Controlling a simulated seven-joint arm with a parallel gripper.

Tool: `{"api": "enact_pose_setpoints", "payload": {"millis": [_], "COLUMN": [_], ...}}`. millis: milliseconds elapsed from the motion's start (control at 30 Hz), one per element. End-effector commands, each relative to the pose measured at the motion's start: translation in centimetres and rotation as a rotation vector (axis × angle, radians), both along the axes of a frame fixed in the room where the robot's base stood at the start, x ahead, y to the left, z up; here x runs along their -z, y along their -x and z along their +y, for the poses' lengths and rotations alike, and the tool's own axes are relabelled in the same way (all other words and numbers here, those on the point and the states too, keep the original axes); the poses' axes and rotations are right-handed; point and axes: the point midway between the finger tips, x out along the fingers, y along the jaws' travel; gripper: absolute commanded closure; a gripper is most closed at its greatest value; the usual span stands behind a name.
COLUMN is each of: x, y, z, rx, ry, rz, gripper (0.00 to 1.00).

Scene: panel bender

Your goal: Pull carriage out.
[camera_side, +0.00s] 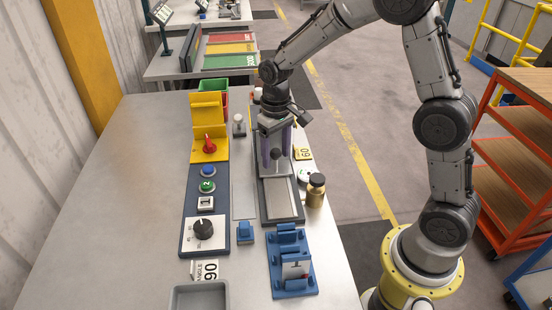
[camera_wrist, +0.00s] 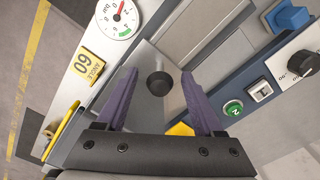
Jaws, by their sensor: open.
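The carriage (camera_wrist: 150,55) is a grey plate with a round black knob (camera_wrist: 158,83), set in a dark-framed slide (camera_side: 296,217). In the side view the knob (camera_side: 276,153) stands up below my gripper. My gripper (camera_side: 276,161) is open, with its two purple fingers pointing down on either side of the knob. In the wrist view my gripper (camera_wrist: 159,73) has the knob between its fingers, with a gap on each side. Part of the carriage and the far end of the slide are hidden by the gripper.
A brown bottle (camera_side: 316,192), a round gauge (camera_wrist: 116,18) and a yellow 60 tag (camera_wrist: 86,65) stand right of the slide in the side view. A control panel (camera_side: 190,215) runs along its left. A blue fixture (camera_side: 292,281) sits in front. The table's left side is clear.

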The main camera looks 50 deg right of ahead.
Motion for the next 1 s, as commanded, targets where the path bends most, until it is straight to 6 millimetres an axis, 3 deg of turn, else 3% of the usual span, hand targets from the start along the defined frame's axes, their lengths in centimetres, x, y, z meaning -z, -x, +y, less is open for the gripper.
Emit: {"api": "enact_pose_setpoints", "payload": {"millis": [200,533,900,1000], "x": [1.9,2.2,2.1,2.1], "y": [0.0,0.0,0.0,0.0], "z": [0.0,0.0,0.0,0.0], "rx": [0.000,0.000,0.000,0.000], "ry": [0.000,0.000,0.000,0.000], "rz": [0.001,0.000,-0.001,-0.001], "gripper": [0.31,0.31,0.97,1.00]}}
